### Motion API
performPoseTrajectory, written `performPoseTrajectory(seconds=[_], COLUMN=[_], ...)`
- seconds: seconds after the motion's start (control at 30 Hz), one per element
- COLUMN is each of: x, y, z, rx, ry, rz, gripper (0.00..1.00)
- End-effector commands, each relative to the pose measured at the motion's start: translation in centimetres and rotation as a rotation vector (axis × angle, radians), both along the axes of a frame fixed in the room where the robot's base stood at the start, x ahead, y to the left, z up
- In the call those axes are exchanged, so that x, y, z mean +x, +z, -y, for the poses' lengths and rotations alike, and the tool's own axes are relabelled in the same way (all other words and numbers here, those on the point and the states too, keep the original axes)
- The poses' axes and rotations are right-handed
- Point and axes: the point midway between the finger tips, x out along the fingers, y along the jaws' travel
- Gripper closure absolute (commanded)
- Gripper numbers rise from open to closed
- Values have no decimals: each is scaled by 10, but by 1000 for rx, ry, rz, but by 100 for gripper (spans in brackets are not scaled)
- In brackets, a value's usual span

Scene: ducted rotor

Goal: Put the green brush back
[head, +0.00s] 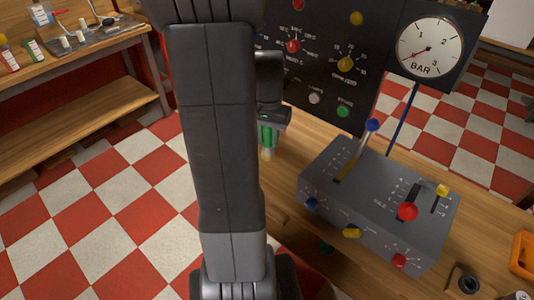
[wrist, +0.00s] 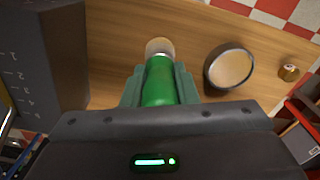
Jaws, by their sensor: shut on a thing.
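The green brush (wrist: 160,85) has a green handle and a pale tan tip, which points away from my gripper in the wrist view. My gripper (wrist: 159,92) is shut on its handle, with a finger on each side. In the head view my gripper (head: 271,118) is partly hidden behind my arm, and the brush (head: 267,137) hangs tip down by the wooden bench. I cannot tell whether the tip touches the wood. A round dark-rimmed cup or ring (wrist: 208,78) stands on the wood right of the brush in the wrist view, apart from it.
A grey control box (head: 325,185) with levers and knobs stands right of the brush. Behind are a dark panel (head: 325,75) and a pressure gauge (head: 430,48). A small brass piece (wrist: 288,73) lies right of the cup. A side bench (head: 90,100) stands left, across checkered floor.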

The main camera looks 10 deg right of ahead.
Motion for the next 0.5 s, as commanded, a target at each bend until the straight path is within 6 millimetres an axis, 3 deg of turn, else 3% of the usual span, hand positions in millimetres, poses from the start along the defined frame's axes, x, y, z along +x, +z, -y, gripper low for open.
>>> performPoseTrajectory(seconds=[0.4,0.5], x=[0,0], y=[-54,-60], z=[0,0], rx=[1,0], ry=[0,0], rz=[-3,0], gripper=[96,96])
